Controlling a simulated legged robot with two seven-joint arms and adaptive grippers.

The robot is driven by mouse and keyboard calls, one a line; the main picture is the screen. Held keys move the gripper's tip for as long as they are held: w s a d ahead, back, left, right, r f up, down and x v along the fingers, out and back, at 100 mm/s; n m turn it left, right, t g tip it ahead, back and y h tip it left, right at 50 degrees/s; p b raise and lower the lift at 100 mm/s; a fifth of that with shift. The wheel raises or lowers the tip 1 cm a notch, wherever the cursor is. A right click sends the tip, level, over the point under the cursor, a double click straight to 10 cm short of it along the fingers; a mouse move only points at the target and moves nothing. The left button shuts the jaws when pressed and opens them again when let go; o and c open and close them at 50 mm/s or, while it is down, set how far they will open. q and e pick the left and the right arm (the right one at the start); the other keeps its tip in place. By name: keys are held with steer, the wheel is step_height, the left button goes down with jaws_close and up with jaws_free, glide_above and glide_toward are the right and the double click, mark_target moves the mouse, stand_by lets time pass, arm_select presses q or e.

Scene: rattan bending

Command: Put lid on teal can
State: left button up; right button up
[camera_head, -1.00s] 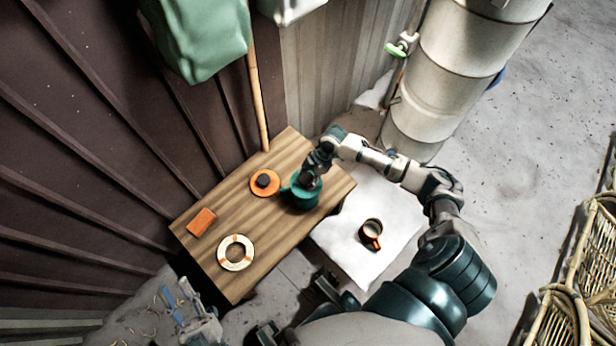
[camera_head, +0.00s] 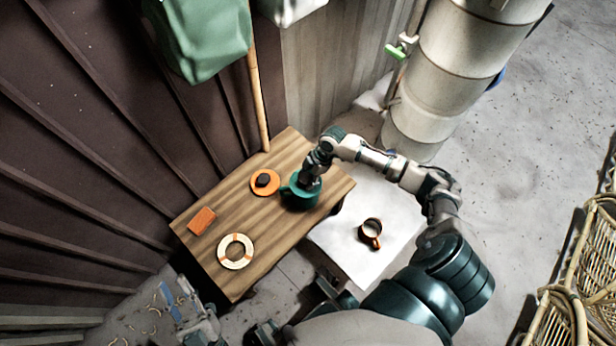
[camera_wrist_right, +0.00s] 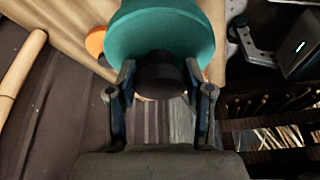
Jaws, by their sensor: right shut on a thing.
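The teal can (camera_head: 289,200) stands on the wooden table near its right end, with its handle towards the left. My right gripper (camera_head: 309,183) is directly over it and hides much of its top. In the right wrist view my right gripper (camera_wrist_right: 160,80) is shut on the dark knob (camera_wrist_right: 160,72) of a teal round lid (camera_wrist_right: 160,30). The lid is at the can's top; I cannot tell whether it is seated, as the rim is hidden. My left gripper (camera_head: 176,305) is low at the left, off the table, with its blue fingers apart and empty.
A brown cup (camera_head: 370,227) stands on the white surface (camera_head: 345,255) at the right. A dark wall (camera_head: 80,150) borders the table.

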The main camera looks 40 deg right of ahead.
steer(key=shift+f+b, duration=0.3)
steer(key=shift+f, duration=0.5)
stand_by(1.1)
steer(key=o, duration=1.2)
steer(key=shift+o, duration=0.5)
steer(key=o, duration=0.3)
